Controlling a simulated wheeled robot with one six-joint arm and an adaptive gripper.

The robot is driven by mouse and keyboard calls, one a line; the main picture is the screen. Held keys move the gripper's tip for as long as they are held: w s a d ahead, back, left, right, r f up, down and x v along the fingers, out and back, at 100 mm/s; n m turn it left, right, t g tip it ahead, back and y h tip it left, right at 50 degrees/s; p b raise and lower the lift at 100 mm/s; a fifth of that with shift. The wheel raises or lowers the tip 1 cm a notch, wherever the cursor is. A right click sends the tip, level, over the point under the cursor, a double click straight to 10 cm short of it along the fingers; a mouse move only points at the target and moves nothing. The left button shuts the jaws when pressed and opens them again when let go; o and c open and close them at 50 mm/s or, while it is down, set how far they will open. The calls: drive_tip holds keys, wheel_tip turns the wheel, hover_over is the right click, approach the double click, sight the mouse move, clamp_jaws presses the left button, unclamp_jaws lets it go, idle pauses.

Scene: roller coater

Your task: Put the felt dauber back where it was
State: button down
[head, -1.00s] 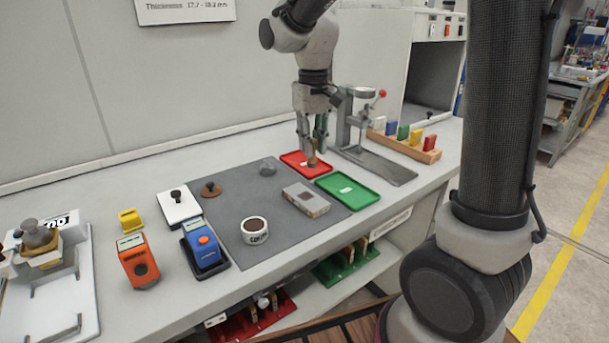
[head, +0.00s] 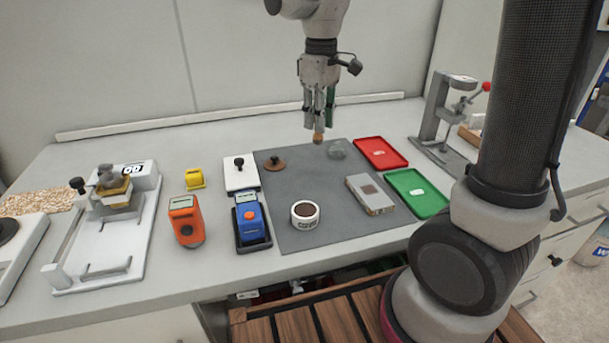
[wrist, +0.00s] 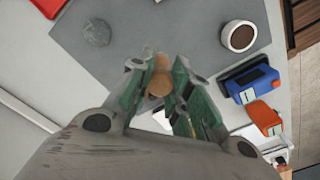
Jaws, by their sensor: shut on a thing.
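My gripper (head: 319,120) is shut on the felt dauber (head: 318,137), a small tan-brown cylinder that points down between the fingertips. It appears held above the back part of the grey mat (head: 300,237). In the wrist view the dauber (wrist: 160,78) sits between the green-padded fingers (wrist: 160,70), which hide part of it. A white cup (head: 304,214) with dark brown contents stands on the front of the mat. A brown disc with a black knob (head: 274,165) lies at the mat's back left.
A clear glass-like piece (head: 337,150) lies just right of the gripper. A red tray (head: 381,153), green tray (head: 417,194) and grey block (head: 370,196) are to the right. Blue (head: 250,222) and orange (head: 186,222) meters stand left. The mat's middle is clear.

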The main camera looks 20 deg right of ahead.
drive_tip(key=shift+w+a+n, duration=0.1)
drive_tip(key=shift+n, duration=0.5)
drive_tip(key=shift+f, duration=0.45)
wheel_tip(320, 180, down, 9)
drive_tip(key=shift+f, duration=0.1)
drive_tip(key=shift+f, duration=0.15)
drive_tip(key=c, duration=1.3)
unclamp_jaws()
